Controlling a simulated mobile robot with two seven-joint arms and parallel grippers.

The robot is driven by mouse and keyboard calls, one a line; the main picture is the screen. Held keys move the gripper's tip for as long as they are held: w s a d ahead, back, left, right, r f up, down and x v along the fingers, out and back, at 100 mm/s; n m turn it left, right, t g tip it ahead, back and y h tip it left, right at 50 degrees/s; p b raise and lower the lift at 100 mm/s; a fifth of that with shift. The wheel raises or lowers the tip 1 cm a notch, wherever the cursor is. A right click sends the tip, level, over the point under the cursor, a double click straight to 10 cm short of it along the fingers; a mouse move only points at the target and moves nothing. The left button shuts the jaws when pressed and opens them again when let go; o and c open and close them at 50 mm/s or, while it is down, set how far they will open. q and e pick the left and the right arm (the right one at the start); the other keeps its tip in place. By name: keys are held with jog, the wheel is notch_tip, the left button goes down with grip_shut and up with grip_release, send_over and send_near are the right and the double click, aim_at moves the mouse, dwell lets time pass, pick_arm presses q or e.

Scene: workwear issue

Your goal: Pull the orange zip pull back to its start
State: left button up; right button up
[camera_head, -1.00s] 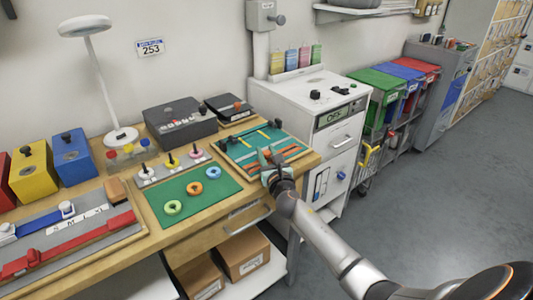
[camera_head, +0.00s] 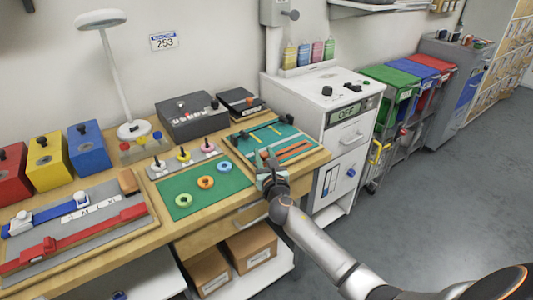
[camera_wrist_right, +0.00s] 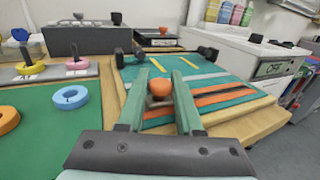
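The orange zip pull (camera_wrist_right: 160,88) is a rounded knob at the near left part of a teal zip board, seen in the right wrist view. The zip board (camera_head: 240,146) lies on the bench, with orange and yellow strips across it. My right gripper (camera_head: 268,160) is over the board's near edge. In the right wrist view its two green fingers (camera_wrist_right: 158,82) are apart, one on each side of the pull, with gaps showing. I cannot tell whether they touch it. In the head view the gripper mostly hides the pull. My left gripper is not in view.
A green mat (camera_head: 165,200) with several coloured rings lies left of the board. A dark grey box (camera_head: 190,120) stands behind. A white cabinet (camera_head: 310,95) is close on the right. The floor (camera_head: 420,200) at right is clear.

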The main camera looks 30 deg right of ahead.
jog(key=o, duration=0.4)
jog(key=shift+a, duration=0.3)
jog(key=shift+o, duration=0.2)
jog(key=shift+d, duration=0.1)
jog(key=shift+s, duration=0.25)
jog(key=p+v, duration=0.1)
jog(key=v, duration=1.1)
